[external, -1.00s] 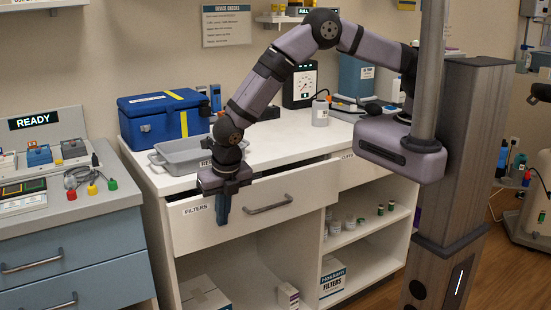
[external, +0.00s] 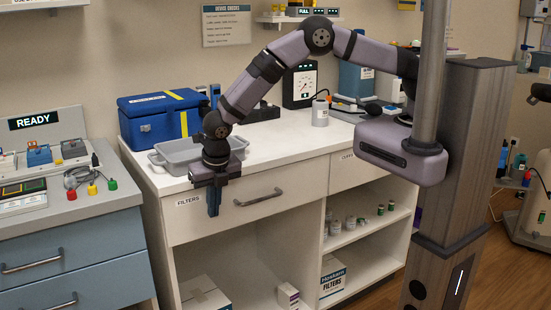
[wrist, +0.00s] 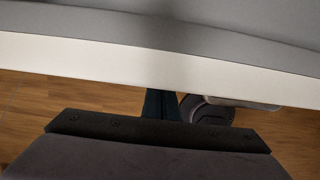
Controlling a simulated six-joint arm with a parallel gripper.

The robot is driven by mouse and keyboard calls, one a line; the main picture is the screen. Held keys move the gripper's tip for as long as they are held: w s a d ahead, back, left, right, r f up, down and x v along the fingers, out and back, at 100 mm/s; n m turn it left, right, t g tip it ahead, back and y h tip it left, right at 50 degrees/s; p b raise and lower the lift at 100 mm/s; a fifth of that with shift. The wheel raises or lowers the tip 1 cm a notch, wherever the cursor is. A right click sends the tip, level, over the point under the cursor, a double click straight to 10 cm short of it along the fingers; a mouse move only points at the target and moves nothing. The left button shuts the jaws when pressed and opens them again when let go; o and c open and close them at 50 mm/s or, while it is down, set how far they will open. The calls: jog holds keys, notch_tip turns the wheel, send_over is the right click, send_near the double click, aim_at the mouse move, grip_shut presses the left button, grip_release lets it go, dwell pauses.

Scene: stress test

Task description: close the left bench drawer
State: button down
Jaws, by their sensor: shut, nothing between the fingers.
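The left bench drawer (external: 295,184), labelled FILTERS, has a pale front with a grey bar handle (external: 258,197). In the external view its front sits flush, or very nearly so, under the white bench top, with no open gap visible. My gripper (external: 213,202) is shut and empty, pointing down in front of the drawer face, between the label and the handle. It appears against or very close to the face; contact cannot be told. In the wrist view the dark fingers (wrist: 163,104) meet a pale edge, partly hidden behind my gripper's body.
A grey tray (external: 182,160) lies on the bench top near its front edge, behind my gripper. A blue case (external: 155,120) stands behind the tray. Open shelves with boxes and small jars are below. The floor space in front of the bench is clear.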

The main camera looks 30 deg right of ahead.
jog(key=s+r+b, duration=0.1)
jog(key=s+r, duration=0.5)
jog(key=r, duration=0.3)
jog(key=shift+s+r, duration=0.2)
jog(key=shift+r, duration=0.2)
